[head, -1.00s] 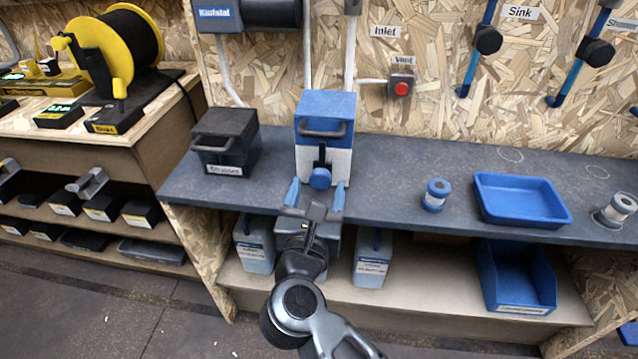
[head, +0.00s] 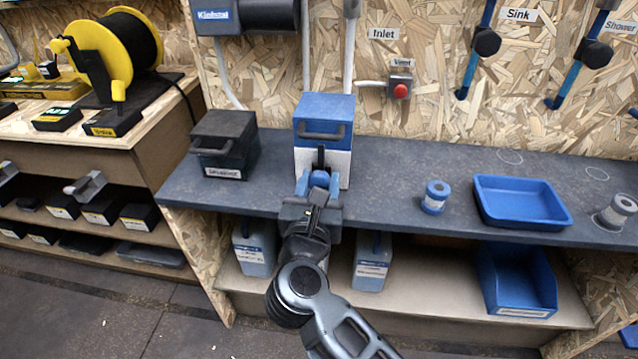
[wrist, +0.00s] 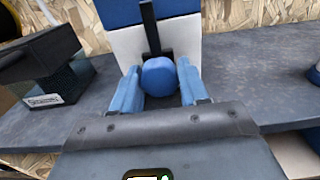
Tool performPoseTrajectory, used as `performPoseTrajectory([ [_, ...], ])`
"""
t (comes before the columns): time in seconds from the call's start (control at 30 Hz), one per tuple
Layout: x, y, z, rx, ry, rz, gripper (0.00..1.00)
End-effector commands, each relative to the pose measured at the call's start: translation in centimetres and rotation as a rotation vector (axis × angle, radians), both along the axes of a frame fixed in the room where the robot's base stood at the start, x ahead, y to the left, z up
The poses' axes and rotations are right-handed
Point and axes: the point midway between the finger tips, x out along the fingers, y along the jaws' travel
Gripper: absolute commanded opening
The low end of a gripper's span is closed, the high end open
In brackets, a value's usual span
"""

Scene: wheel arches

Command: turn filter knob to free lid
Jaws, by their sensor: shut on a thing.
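The filter is a box with a blue lid (head: 326,111) and a white body (head: 340,168) on the dark workbench. A dark handle (head: 321,134) sits on the lid's front. A black latch bar (wrist: 150,28) runs down the front to the round blue knob (wrist: 159,77). The knob also shows in the head view (head: 319,177), partly covered by my fingers. My gripper (head: 318,186) is shut on the knob, with one blue finger on each side of it. The wrist view shows my fingers (wrist: 158,86) flanking the knob. The exact contact surfaces are hidden.
A black lidded box (head: 224,145) stands left of the filter.

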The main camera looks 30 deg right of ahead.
Motion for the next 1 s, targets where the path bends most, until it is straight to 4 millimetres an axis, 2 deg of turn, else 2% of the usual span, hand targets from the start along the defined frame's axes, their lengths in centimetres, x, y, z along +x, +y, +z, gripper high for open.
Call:
performPoseTrajectory([
  [0.03,-0.01,0.01,-0.01,0.0,0.0,0.0,0.24],
  [0.17,-0.02,0.01,-0.01,0.0,0.0,0.0,0.13],
  [0.57,-0.03,-0.03,0.37,-0.072,0.055,0.0,0.13],
  [1.0,-0.08,-0.1,0.64,-0.374,0.275,-0.001,0.13],
])
